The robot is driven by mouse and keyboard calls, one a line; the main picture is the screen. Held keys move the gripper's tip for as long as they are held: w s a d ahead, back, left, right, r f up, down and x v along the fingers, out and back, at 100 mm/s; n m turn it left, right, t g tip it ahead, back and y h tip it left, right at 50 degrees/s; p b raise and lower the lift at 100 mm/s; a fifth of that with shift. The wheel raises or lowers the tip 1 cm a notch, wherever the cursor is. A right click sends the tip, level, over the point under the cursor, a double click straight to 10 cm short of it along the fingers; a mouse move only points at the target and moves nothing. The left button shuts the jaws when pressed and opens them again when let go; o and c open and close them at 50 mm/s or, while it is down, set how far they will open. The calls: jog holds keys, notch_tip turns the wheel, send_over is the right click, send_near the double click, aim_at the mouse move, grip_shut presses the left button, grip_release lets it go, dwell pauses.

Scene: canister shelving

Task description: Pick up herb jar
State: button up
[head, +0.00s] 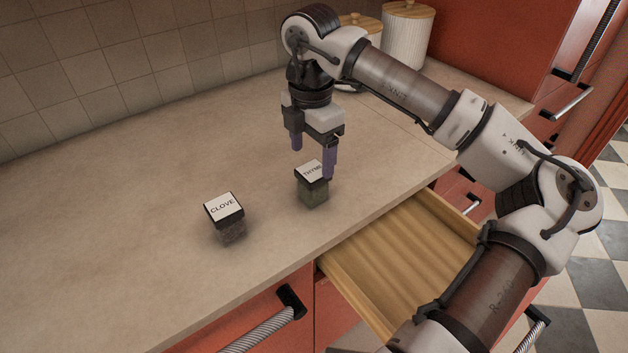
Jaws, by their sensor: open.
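A small herb jar (313,190) with greenish contents stands upright on the counter, its black lid bearing a white label that seems to read THYME. A second jar (227,222), labelled CLOVE and darker inside, stands upright to its left and nearer the front. My gripper (313,160) points down at the herb jar, with its two purple fingers apart. The nearer finger overlaps the right edge of the lid in the picture, and the other is behind and to the left, higher in the picture. I cannot tell whether either finger touches the jar. Nothing is held between the fingers.
An open, empty wooden drawer (400,262) juts out below the counter (120,230), right of the jars. White canisters (405,38) with wooden lids stand at the back, behind my arm. A tiled wall (110,75) bounds the counter. The counter's left side is clear.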

aim_at(313, 171)
jog(key=shift+s+d+f+p, duration=0.1)
jog(key=shift+f+p, duration=0.5)
jog(key=shift+f, duration=0.85)
jog(key=shift+s+f+p, duration=0.1)
jog(key=shift+f+p, duration=0.45)
jog(key=shift+f, duration=0.85)
jog(key=c, duration=1.1)
